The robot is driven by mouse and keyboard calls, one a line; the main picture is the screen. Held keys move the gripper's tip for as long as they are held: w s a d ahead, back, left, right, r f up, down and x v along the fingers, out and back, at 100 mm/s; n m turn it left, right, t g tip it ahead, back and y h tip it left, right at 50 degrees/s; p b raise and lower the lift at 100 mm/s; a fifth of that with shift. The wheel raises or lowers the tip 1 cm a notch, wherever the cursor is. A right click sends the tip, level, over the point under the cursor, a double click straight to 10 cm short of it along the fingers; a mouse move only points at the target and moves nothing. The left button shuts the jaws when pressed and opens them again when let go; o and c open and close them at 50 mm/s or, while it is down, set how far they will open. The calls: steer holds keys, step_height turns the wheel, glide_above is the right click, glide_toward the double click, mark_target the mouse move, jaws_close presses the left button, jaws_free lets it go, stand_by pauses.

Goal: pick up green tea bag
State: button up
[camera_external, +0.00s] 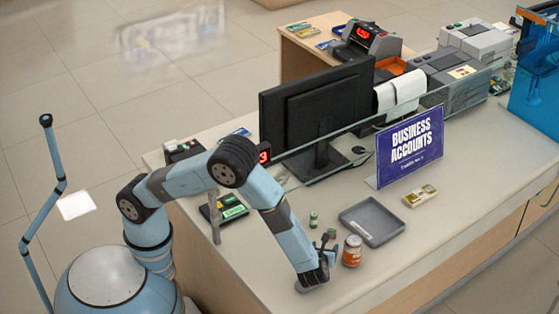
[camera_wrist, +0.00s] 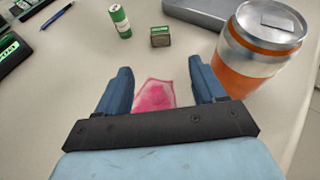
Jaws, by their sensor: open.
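A small box-like piece with a green top (camera_wrist: 160,37) stands on the counter ahead of my fingers in the wrist view. It may be the green tea bag, but I cannot tell for sure. In the external view a small green item (camera_external: 331,233) shows just beyond my gripper. My gripper (camera_external: 318,268) is low over the counter's front part. In the wrist view my gripper (camera_wrist: 160,68) is open, with its fingers apart. A pink packet (camera_wrist: 154,96) shows between the fingers, partly hidden by the gripper body; it does not look gripped.
An orange jar (camera_wrist: 260,60) stands close to the right finger; it also shows in the external view (camera_external: 352,252). A green cylinder (camera_wrist: 120,20) stands left of the small box. A grey tray (camera_external: 372,222) lies behind. A sign (camera_external: 409,147) and monitor (camera_external: 315,100) stand farther back.

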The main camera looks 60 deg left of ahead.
mark_target(331, 232)
steer(key=shift+w+f+m, duration=0.1)
steer(key=shift+w+m, duration=0.05)
steer(key=shift+m, duration=0.25)
steer(key=shift+w+a+f+t, duration=0.1)
steer(key=shift+w+a+t, duration=0.05)
steer(key=shift+w+t, duration=0.15)
steer(key=x, duration=0.7)
steer(key=shift+w+a+f, duration=0.15)
steer(key=shift+w+a, duration=0.05)
steer(key=shift+a+r+x, duration=0.15)
steer(key=shift+x, duration=1.15)
steer(key=shift+a+r+x, duration=0.1)
steer(key=shift+r+x, duration=0.1)
steer(key=shift+x, duration=1.15)
steer(key=shift+c, duration=0.4)
steer(key=shift+s, duration=0.1)
steer(key=c, duration=1)
steer(key=shift+r, duration=0.1)
